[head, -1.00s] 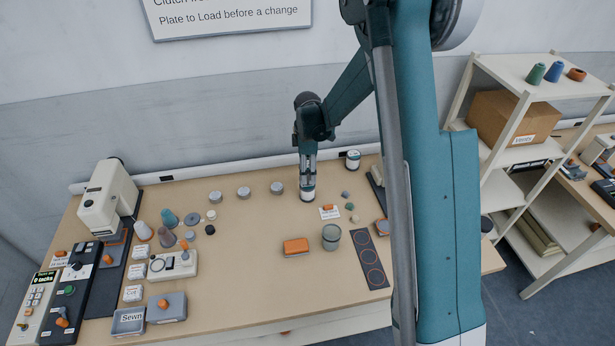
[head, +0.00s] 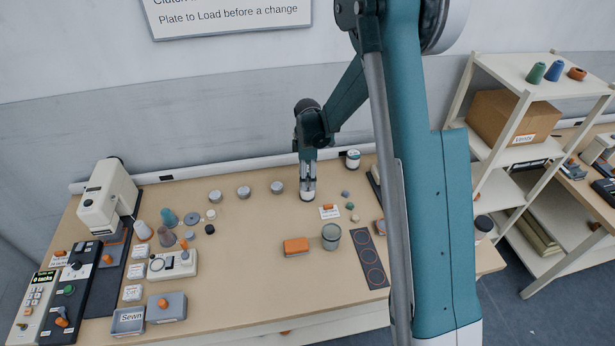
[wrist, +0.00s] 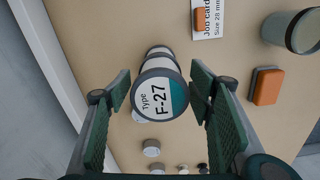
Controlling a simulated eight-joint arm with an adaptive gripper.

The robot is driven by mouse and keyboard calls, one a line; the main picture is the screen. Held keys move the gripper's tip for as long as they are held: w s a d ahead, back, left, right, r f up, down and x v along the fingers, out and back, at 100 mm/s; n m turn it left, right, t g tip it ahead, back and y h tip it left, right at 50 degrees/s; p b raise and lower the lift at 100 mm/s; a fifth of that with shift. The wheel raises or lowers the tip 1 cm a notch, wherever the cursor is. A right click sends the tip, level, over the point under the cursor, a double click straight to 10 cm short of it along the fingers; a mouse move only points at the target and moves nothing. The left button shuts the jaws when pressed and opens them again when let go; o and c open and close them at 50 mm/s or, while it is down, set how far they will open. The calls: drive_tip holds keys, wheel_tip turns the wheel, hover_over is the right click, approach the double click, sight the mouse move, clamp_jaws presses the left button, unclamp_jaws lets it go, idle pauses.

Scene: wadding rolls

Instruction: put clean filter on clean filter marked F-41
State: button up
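A white filter with dark bands (head: 307,195) stands upright near the back middle of the table. No F-41 mark is readable.
Several grey tins (head: 245,192) stand left of the gripper. In front are a job card (head: 329,211), an orange block (head: 296,247), a grey cup (head: 331,236) and a dark mat with red circles (head: 370,258).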

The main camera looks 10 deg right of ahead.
drive_tip(key=shift+r, duration=0.15)
drive_tip(key=shift+r, duration=6)
